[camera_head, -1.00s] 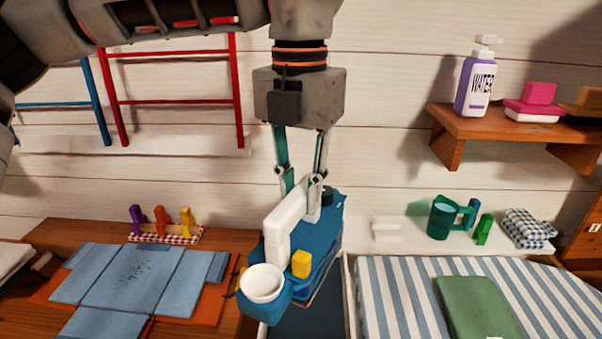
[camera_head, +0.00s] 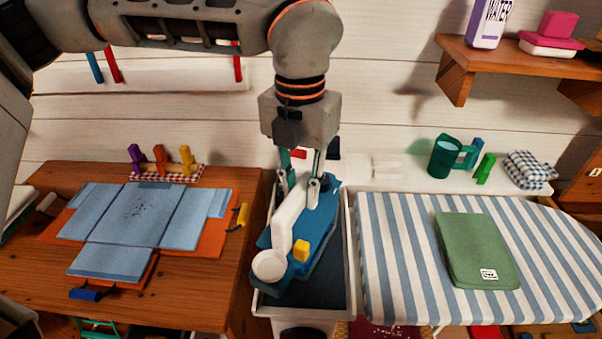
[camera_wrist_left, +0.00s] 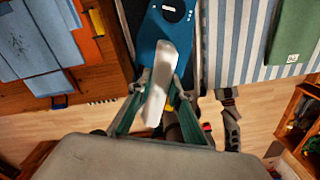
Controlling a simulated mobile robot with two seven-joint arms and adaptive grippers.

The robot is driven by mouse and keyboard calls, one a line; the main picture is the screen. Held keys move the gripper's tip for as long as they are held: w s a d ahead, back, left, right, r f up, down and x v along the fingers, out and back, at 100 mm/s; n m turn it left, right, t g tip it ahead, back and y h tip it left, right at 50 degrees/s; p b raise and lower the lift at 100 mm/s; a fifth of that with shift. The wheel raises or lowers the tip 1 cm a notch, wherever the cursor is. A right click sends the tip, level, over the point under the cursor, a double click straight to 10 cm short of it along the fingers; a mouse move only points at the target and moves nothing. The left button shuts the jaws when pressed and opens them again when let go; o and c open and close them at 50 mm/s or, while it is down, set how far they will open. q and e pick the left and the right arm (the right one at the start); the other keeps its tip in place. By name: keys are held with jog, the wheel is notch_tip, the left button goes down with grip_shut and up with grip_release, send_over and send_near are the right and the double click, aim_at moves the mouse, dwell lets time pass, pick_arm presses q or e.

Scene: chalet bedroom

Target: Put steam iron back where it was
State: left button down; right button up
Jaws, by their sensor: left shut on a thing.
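The steam iron (camera_head: 318,238) is blue with a white handle, a yellow button and a white round part at its near end. My left gripper (camera_head: 300,188) is shut on its white handle, seen from above in the left wrist view (camera_wrist_left: 160,85). The iron is over a white-rimmed stand with a dark inset (camera_head: 335,295), between the wooden table and the ironing board. I cannot tell whether its base touches the inset.
The striped ironing board (camera_head: 400,270) with a folded green cloth (camera_head: 475,245) lies at right. A wooden table (camera_head: 205,285) with a folded blue shirt (camera_head: 140,215) lies at left. A green jug (camera_head: 445,158) stands on the white ledge behind. A wooden shelf (camera_head: 480,55) is above.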

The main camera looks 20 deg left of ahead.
pick_arm(q)
jog(key=shift+f, duration=0.65)
jog(key=shift+f, duration=0.35)
jog(key=shift+f+b, duration=0.25)
jog(key=shift+b, duration=0.05)
jog(key=c, duration=1.8)
grip_release()
jog(key=shift+c, duration=0.2)
notch_tip(320, 180, up, 13)
jog(key=p, duration=0.1)
